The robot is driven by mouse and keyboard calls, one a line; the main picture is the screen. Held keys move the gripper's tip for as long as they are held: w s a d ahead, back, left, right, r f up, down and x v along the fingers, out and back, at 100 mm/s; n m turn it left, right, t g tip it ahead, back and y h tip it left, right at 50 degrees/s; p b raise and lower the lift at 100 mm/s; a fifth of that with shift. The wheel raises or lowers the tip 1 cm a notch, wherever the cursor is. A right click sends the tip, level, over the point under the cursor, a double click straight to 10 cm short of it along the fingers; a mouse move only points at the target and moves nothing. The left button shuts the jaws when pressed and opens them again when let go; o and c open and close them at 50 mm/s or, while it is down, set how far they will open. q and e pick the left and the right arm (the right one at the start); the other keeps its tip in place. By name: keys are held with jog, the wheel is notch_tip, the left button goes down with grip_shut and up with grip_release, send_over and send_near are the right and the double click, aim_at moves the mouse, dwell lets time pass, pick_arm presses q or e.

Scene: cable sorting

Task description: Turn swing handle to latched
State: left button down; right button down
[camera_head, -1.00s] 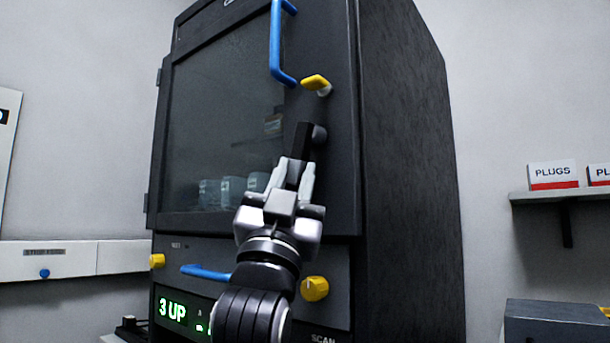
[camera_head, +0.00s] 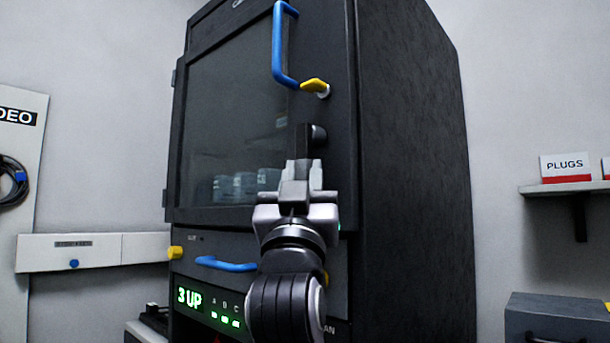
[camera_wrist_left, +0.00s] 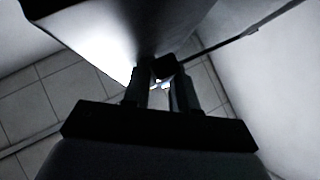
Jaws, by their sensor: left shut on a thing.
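The black swing handle (camera_head: 302,141) is on the dark cabinet's front, below the yellow latch piece (camera_head: 315,86). It hangs roughly straight down beside its round pivot (camera_head: 319,133). My left gripper (camera_head: 302,168) comes up from below and is shut on the handle's lower part, hiding that end. In the left wrist view, the two fingers (camera_wrist_left: 162,88) stand on either side of the dark handle end (camera_wrist_left: 164,67). My right gripper is not in view.
The cabinet door (camera_head: 235,120) looks closed, with a blue pull handle (camera_head: 281,45) above. A lower blue handle (camera_head: 226,264) and a yellow knob (camera_head: 175,253) sit below. A shelf with a PLUGS box (camera_head: 565,167) is at right.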

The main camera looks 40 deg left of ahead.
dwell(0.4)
pick_arm(q)
jog(key=c, duration=1.2)
grip_release()
jog(key=shift+c, duration=0.2)
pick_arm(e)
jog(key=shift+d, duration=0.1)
pick_arm(q)
jog(key=v, duration=0.7)
jog(key=shift+b, duration=0.35)
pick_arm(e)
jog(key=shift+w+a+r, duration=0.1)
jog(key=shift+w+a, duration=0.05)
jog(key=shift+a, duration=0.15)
pick_arm(q)
jog(key=shift+d, duration=0.1)
